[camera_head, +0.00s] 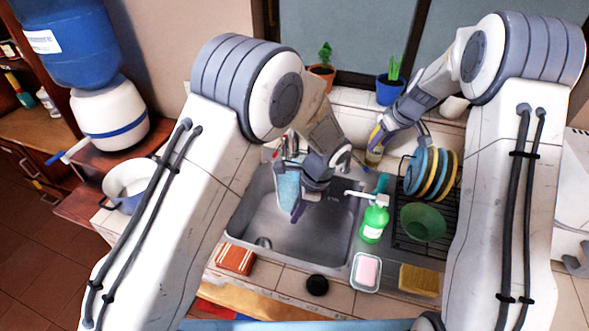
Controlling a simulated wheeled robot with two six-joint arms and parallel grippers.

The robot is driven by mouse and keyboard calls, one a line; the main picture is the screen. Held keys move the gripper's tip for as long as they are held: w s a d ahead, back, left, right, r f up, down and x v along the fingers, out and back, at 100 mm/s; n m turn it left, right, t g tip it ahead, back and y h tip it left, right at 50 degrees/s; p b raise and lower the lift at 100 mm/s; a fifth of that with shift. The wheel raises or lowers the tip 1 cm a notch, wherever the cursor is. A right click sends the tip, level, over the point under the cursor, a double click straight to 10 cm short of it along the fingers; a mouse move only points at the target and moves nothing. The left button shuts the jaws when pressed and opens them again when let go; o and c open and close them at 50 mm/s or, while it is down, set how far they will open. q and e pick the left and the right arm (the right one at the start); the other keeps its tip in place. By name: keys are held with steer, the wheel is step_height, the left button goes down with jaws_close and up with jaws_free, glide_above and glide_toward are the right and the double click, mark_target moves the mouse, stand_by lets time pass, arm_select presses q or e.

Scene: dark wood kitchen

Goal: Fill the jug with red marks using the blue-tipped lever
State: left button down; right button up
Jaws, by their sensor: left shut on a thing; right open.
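My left gripper (310,192) is over the sink and shut on a pale blue thing (288,189), which may be the jug. My fingers partly hide it, and I cannot make out red marks on its side. Small red parts (285,146) show just above it at the back of the sink; I cannot tell whether they belong to the tap. My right gripper (400,139) is open and empty near the back counter, above the dish rack. A small blue tip (63,158) shows on the water dispenser's tap at the far left. Any blue-tipped lever at the sink is not clearly visible.
The metal sink (262,222) looks otherwise empty. A green soap bottle (374,222) stands at its right edge, beside the rack with plates (436,172) and a green bowl (423,222).

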mark_target(356, 160)
arm_select(q)
steer(key=shift+r, duration=0.1)
